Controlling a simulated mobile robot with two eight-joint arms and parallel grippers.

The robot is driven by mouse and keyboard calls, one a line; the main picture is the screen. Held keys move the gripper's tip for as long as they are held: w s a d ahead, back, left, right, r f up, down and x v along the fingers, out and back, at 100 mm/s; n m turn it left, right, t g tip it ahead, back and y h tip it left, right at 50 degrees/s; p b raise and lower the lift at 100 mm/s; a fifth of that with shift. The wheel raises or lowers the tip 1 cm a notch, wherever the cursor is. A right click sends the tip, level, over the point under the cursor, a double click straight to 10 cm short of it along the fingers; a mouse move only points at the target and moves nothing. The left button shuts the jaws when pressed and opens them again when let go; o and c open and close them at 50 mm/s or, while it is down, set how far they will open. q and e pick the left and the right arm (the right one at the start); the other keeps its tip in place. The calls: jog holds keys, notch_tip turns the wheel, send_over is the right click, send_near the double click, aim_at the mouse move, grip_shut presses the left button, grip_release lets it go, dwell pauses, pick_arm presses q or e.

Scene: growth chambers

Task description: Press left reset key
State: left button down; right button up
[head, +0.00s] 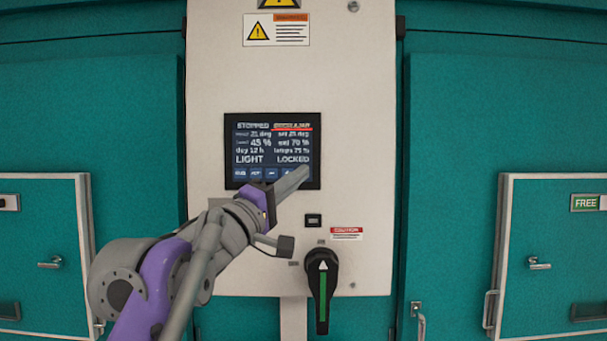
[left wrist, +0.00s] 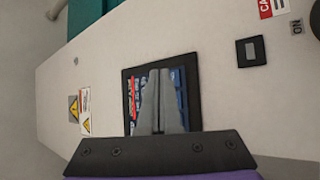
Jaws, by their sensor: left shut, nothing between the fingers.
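The display (head: 272,142) is a dark screen in a black frame on the white panel. It reads STOPPED at upper left, LIGHT and LOCKED lower down, with a red-underlined line at upper right. A row of small blue keys (head: 256,173) runs along its bottom; their labels are too small to tell which is reset. My left gripper (head: 303,173) is shut and empty, its fingertips over the lower right of the screen, covering the right end of the key row. In the left wrist view the shut fingers (left wrist: 160,75) overlap the display (left wrist: 128,75); contact cannot be told. My right gripper is out of view.
Below the display are a small black square switch (head: 313,220) and a black rotary handle with a green stripe (head: 323,285). Teal chamber doors (head: 90,120) flank the white panel (head: 350,130). A hatch marked FREE (head: 560,255) is at right.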

pick_arm(q)
jog(key=shift+w, duration=0.1)
jog(key=shift+w, duration=0.4)
jog(key=shift+s, duration=0.1)
dwell(0.3)
jog(key=shift+w+p, duration=0.35)
jog(key=shift+p, duration=0.05)
jog(key=shift+s, duration=0.15)
dwell(0.4)
jog(key=shift+s, duration=0.7)
jog(key=shift+w, duration=0.1)
